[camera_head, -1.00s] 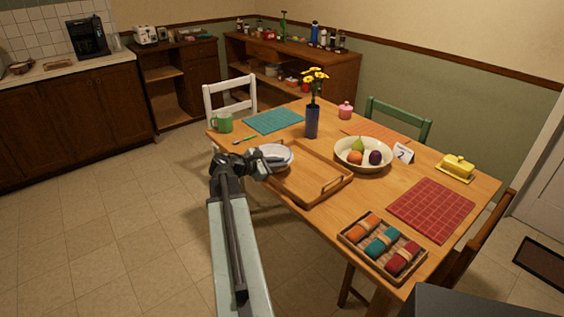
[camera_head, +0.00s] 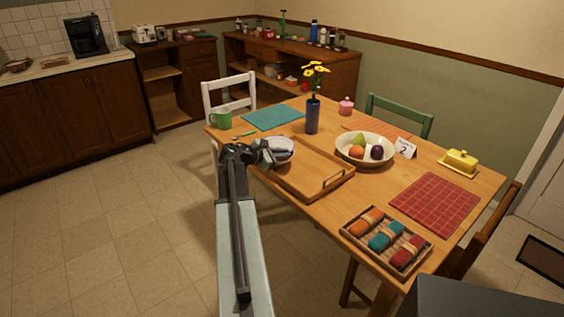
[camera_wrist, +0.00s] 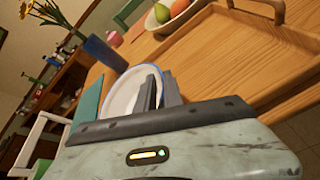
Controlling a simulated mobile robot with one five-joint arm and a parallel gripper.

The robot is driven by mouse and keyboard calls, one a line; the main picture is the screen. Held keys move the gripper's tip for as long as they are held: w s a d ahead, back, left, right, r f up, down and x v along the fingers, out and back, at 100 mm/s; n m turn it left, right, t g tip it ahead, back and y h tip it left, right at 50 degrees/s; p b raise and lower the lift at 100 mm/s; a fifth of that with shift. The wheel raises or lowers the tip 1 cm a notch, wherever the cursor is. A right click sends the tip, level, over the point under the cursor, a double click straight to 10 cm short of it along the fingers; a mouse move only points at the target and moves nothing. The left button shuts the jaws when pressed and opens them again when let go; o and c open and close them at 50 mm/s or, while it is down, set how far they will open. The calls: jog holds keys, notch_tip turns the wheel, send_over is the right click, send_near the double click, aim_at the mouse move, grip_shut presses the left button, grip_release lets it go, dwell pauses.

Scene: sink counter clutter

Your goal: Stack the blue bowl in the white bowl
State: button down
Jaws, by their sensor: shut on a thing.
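A pale bowl (camera_head: 284,144) with a whitish inside stands out at the table's near left edge, beside the wooden tray. In the wrist view the bowl (camera_wrist: 119,92) shows a thin blue rim. My gripper (camera_head: 277,155) is at this bowl, and in the wrist view its fingers (camera_wrist: 160,88) are close together across the bowl's near rim. It is shut on that rim. The fingers hide part of the bowl. I cannot make out a second, separate bowl in blue or white here, nor whether one lies under or inside this one.
A wooden tray (camera_head: 296,182) lies just right of the bowl. A dark blue vase (camera_head: 312,117) with yellow flowers, a fruit bowl (camera_head: 344,154), a green mug (camera_head: 220,119) and a teal mat (camera_head: 272,118) are nearby. A white chair (camera_head: 228,82) is at the far left end.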

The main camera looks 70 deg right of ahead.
jog(key=shift+a, duration=0.15)
jog(key=c, duration=1.5)
grip_release()
jog(key=shift+w+f, duration=0.1)
jog(key=shift+f, duration=0.05)
jog(key=shift+o, duration=0.2)
jog(key=p+v, duration=0.4)
jog(key=v, duration=0.7)
jog(key=shift+w+a+r+p, duration=0.2)
jog(key=shift+a+r+p, duration=0.05)
jog(key=shift+p, duration=0.15)
